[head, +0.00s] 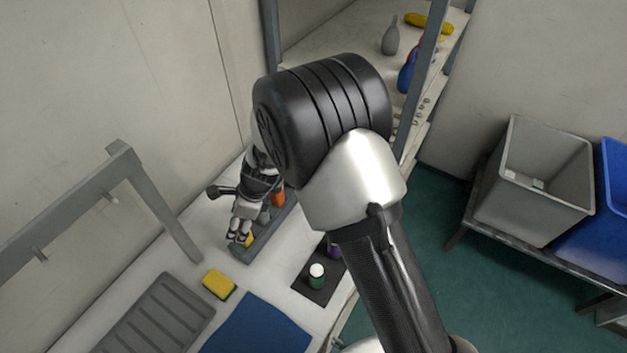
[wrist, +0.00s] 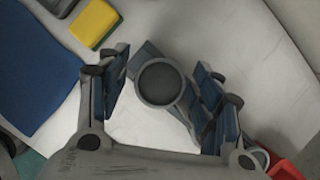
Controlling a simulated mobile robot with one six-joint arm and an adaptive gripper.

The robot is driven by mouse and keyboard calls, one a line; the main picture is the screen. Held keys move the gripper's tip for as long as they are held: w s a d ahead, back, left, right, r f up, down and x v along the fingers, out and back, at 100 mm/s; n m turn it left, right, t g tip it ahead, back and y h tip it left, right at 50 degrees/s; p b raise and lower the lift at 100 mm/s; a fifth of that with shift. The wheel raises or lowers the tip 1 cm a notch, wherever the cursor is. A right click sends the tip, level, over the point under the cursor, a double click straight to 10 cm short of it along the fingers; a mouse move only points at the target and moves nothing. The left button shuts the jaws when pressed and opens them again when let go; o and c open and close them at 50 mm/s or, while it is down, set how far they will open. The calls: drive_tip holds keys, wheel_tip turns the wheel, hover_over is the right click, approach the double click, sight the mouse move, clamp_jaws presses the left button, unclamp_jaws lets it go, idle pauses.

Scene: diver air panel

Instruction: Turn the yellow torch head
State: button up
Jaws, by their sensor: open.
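In the head view a small yellow part (head: 249,240), apparently the torch head, shows at the near end of a grey rack (head: 262,246), beside my fingertips. My gripper (head: 239,236) points down over that end of the rack. In the wrist view my gripper (wrist: 162,70) is open, with a finger on each side of a round, dark-faced top with a grey rim (wrist: 160,83). This is likely the torch seen from above; no yellow shows on it there. A gap shows on the left; contact on the right is unclear. My fingers partly hide the torch in the head view.
An orange item (head: 278,199) stands farther along the rack. A yellow sponge (head: 219,284), ribbed grey tray (head: 160,318) and blue mat (head: 256,328) lie nearer. A white-capped green bottle (head: 316,275) stands on a dark pad to the right. A grey frame (head: 124,160) rises at left.

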drive_tip(key=n+b, duration=0.1)
drive_tip(key=n, duration=0.1)
drive_tip(key=n+g+b, duration=0.1)
drive_tip(key=n, duration=0.1)
drive_tip(key=n+g+b, duration=0.1)
drive_tip(key=n, duration=0.1)
drive_tip(key=shift+w+f+n+h+b, duration=0.15)
drive_tip(key=shift+f+n+h+b, duration=0.15)
drive_tip(key=shift+h, duration=0.1)
drive_tip(key=n+h+b, duration=0.1)
drive_tip(key=n, duration=0.1)
drive_tip(key=n+g+b, duration=0.1)
drive_tip(key=n+b, duration=0.1)
drive_tip(key=n, duration=0.1)
drive_tip(key=shift+n+g+h, duration=0.3)
drive_tip(key=shift+h, duration=0.1)
drive_tip(key=p+v, duration=0.5)
drive_tip(key=v, duration=1.3)
drive_tip(key=s+d+r+n+t+b, duration=0.1)
drive_tip(key=s+d+r+t+b, duration=0.1)
drive_tip(key=d, duration=0.8)
drive_tip(key=s+d+r+n+t+b, duration=0.1)
drive_tip(key=s+d+r+b, duration=0.3)
drive_tip(key=d, duration=0.5)
drive_tip(key=shift+s+d+t+b, duration=0.35)
drive_tip(key=shift+s+t+b, duration=0.35)
drive_tip(key=shift+s+b, duration=0.25)
drive_tip(key=shift+r, duration=0.1)
drive_tip(key=shift+c, duration=0.4)
